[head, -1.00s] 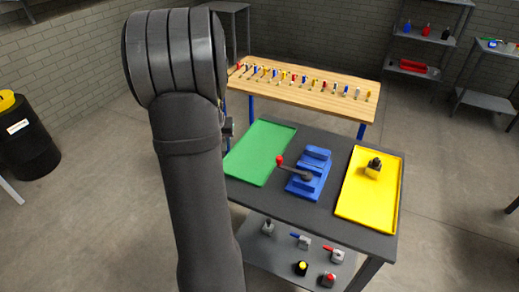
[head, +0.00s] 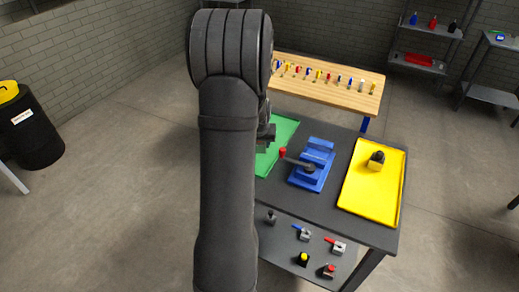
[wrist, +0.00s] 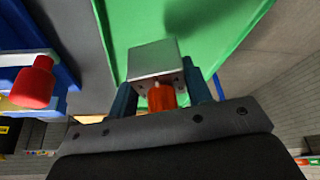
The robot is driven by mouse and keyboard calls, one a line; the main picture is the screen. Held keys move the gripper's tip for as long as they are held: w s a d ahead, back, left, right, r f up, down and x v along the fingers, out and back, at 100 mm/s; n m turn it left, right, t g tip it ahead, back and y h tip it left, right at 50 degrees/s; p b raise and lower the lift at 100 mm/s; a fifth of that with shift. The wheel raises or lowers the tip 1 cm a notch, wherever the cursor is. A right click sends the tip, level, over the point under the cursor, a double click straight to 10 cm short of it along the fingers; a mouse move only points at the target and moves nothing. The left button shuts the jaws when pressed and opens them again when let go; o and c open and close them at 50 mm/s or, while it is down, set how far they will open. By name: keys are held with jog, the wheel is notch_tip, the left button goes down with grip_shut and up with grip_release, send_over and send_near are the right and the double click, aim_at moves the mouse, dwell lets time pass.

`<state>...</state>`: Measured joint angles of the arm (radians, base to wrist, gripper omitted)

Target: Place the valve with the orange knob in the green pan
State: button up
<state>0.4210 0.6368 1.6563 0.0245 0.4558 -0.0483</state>
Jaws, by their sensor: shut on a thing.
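My gripper (wrist: 161,92) is shut on the valve (wrist: 152,59), a grey metal block with an orange knob (wrist: 162,97). The knob points back toward the gripper's palm, between the two fingers. Behind the valve in the wrist view is the green pan (wrist: 225,15), with a dark shadow on it. The valve appears to be held above the pan, but the height is hard to tell. In the head view my arm covers the left part of the green pan (head: 286,128), and the valve cannot be made out there.
A blue vise (head: 312,168) with a red-tipped handle (head: 283,153) stands just right of the green pan. The yellow pan (head: 365,195) at right holds a dark-topped part (head: 376,160). Several valves and buttons sit on the lower shelf (head: 285,245). A wooden bench (head: 340,97) is behind.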

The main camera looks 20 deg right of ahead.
jog(key=shift+f, duration=1.8)
jog(key=shift+f, duration=0.1)
jog(key=shift+f, duration=0.1)
jog(key=o, duration=1.3)
jog(key=v, duration=1.2)
